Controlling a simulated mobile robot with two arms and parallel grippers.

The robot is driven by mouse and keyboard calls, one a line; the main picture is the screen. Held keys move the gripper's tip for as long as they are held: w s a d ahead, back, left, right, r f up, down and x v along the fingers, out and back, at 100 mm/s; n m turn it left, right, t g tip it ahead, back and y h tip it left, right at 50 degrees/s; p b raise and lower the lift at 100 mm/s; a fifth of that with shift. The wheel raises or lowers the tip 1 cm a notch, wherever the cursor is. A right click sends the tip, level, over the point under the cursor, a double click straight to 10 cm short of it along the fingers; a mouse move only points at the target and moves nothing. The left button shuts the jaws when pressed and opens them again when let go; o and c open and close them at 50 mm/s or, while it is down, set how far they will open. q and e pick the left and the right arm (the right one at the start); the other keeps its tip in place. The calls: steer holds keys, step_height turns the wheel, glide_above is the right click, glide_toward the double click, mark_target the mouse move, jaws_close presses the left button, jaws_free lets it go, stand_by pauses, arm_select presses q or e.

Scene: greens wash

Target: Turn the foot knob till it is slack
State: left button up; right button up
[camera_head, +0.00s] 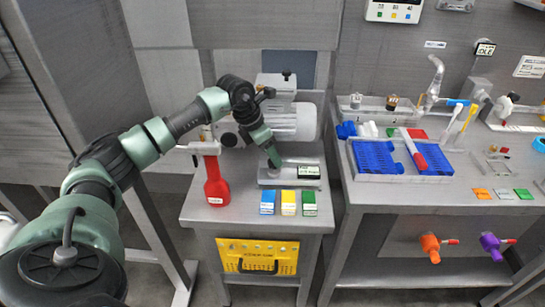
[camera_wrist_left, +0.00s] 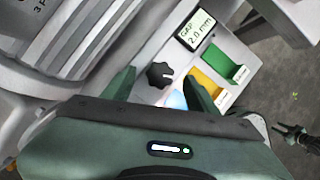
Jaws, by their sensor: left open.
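The foot knob, a dark lobed knob (camera_wrist_left: 160,75), shows in the left wrist view on the pale machine base, beside a small display reading "GAP 2.0 mm" (camera_wrist_left: 195,29). My left gripper (camera_wrist_left: 158,90) is open, with its two green fingers on either side of the knob in the picture. I cannot tell whether they touch it. In the head view my left gripper (camera_head: 273,158) points down at the base plate of the motor (camera_head: 293,122), and the knob is hidden there.
A red handled tool (camera_head: 215,182) stands left of the motor. Blue (camera_head: 267,202), yellow (camera_head: 288,203) and green (camera_head: 309,203) boxes line the table's front. A yellow panel (camera_head: 257,257) hangs below. A bench with blue trays (camera_head: 377,157) stands to the right.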

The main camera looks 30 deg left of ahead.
arm_select(q)
steer(key=v, duration=0.5)
steer(key=shift+s+a+r, duration=0.1)
steer(key=shift+r, duration=0.2)
steer(key=p+x, duration=0.2)
steer(key=x, duration=0.6)
